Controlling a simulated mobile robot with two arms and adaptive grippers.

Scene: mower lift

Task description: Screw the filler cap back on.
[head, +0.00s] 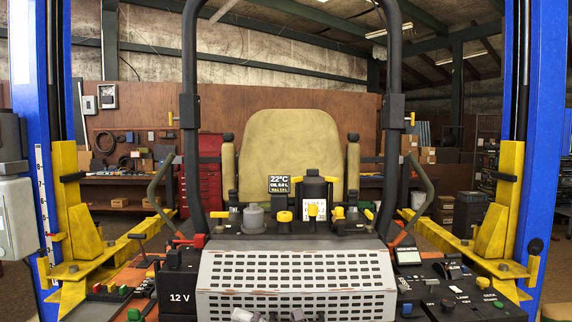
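A round yellow cap (284,216) shows on the dark deck behind the perforated hood; it looks like the filler cap. I cannot tell whether it is seated on a neck or lies loose. A grey cylinder (253,218) stands left of it. A yellow fitting (339,213) is further right.
The light perforated hood (296,280) fills the front. A small black sign (279,184) reads 22°C. The roll bar (190,120) rises around the beige seat (292,150). Blue lift posts (36,130) with yellow arms flank the mower. A control panel (455,292) is at right.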

